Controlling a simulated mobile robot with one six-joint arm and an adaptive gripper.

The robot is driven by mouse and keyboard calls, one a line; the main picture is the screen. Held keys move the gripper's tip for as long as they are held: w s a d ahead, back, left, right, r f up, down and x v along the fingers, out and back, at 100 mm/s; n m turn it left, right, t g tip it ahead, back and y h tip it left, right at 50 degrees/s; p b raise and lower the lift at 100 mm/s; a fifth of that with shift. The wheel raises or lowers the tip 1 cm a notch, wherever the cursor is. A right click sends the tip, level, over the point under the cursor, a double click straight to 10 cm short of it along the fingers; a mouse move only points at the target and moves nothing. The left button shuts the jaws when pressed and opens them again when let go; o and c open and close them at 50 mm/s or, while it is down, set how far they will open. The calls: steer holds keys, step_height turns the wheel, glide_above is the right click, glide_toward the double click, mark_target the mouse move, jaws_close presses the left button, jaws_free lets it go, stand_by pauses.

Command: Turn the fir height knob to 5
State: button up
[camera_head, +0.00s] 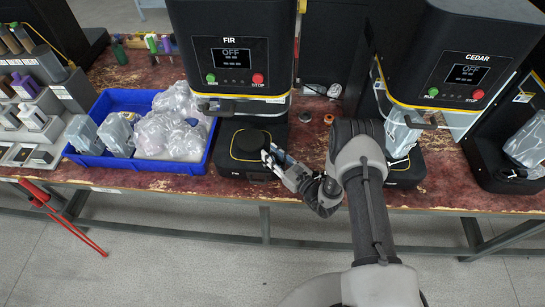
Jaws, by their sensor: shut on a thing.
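The FIR seamer (238,50) stands at the centre back, its display (231,57) reading OFF above a green and a red button. My gripper (267,153) reaches in from the right, low at the right front of this base. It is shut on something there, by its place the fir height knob. The knob itself is hidden behind the fingers, and its marks and setting cannot be read.
A blue bin (140,162) with bagged and grey items stands left of the base. The CEDAR seamer (464,60) stands to the right, a container (399,135) on its base. Small round parts (306,117) lie between the machines. The red table's front strip (150,180) is mostly clear.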

steer(key=n+g+y+b, duration=0.2)
steer(key=g+b, duration=0.1)
steer(key=n+g+y+b, duration=0.1)
steer(key=shift+w+d+f+b, duration=0.1)
steer(key=shift+f+b, duration=0.2)
steer(key=n+g+b, duration=0.1)
steer(key=g, duration=0.1)
steer(key=n+g+y+b, duration=0.1)
steer(key=n+g+b, duration=0.1)
steer(key=shift+y, duration=0.3)
steer(key=n+g, duration=0.2)
steer(key=g, duration=0.2)
steer(key=n+g+b, duration=0.1)
steer(key=n+g, duration=0.2)
steer(key=g, duration=0.1)
steer(key=shift+r, duration=0.2)
steer(key=shift+n+g, duration=0.3)
steer(key=shift+g, duration=0.1)
steer(key=o, duration=1.1)
steer(key=shift+r, duration=0.1)
